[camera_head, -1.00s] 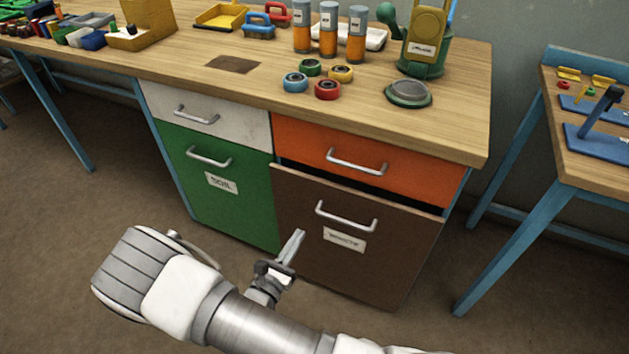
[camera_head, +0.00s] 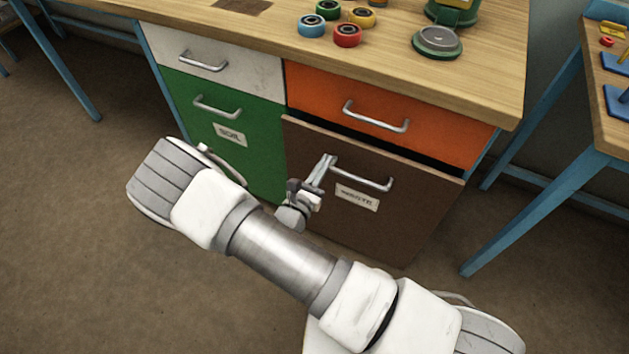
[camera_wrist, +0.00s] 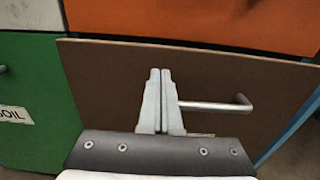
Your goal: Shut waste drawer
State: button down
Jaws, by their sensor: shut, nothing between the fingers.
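The brown waste drawer (camera_head: 400,215) is at the lower right of the bench in the head view. It stands slightly out, with a dark gap along its top edge. Its silver bar handle (camera_head: 362,180) sits above a white label (camera_head: 357,198). My gripper (camera_head: 325,165) is at the left end of this handle, its fingers closed together with nothing between them. In the wrist view the fingers (camera_wrist: 159,85) point at the brown front (camera_wrist: 110,80), and the handle (camera_wrist: 225,106) runs to their right. I cannot tell whether the fingertips touch the front.
An orange drawer (camera_head: 400,95) is above the brown one. A green drawer labelled soil (camera_head: 205,150) and a white drawer (camera_head: 245,70) are to the left. The wooden bench top (camera_head: 480,80) holds several coloured rings. A second bench's blue leg (camera_head: 535,210) stands at right.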

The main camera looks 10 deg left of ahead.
aim_at(336, 143)
jog(key=b+x, duration=0.1)
jog(key=x, duration=0.3)
jog(key=shift+w, duration=0.1)
jog(key=p+x, duration=0.1)
jog(key=x, duration=0.3)
jog(key=shift+w+d, duration=0.15)
jog(key=shift+w, duration=0.05)
jog(key=shift+w+r, duration=0.1)
jog(key=shift+w, duration=0.2)
jog(key=shift+d, duration=0.1)
